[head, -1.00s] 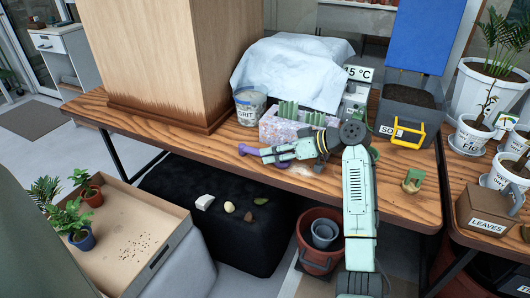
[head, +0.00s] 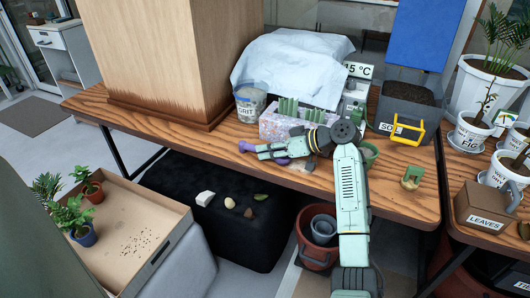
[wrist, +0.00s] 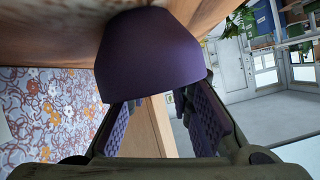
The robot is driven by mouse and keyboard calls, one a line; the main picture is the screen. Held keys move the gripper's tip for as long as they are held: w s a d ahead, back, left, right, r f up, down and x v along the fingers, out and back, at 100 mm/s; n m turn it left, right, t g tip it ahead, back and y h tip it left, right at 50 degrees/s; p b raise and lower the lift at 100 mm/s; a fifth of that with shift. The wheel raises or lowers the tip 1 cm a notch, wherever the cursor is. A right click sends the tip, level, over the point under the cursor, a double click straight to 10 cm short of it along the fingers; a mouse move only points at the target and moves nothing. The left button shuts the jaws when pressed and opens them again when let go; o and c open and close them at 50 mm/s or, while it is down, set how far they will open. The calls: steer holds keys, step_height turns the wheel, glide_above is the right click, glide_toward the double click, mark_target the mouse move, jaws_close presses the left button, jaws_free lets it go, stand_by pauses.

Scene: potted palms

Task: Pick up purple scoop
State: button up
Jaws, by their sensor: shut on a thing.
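The purple scoop (head: 246,147) is at the tip of my gripper (head: 262,150), near the front edge of the wooden table. In the wrist view a purple rounded part of it (wrist: 150,48) fills the space between my two fingers, which press on its sides. My gripper is shut on it. The arm hides part of the scoop in the head view, and I cannot tell how far it is clear of the table top.
A floral box (head: 272,122) with green items stands just behind the gripper. A grit tub (head: 250,103) and a tall wooden block (head: 165,60) are to the left. A green pot (head: 370,150) and a small cactus-like pot (head: 411,180) are to the right.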

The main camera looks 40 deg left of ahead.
jaws_close()
steer(key=shift+r, duration=0.1)
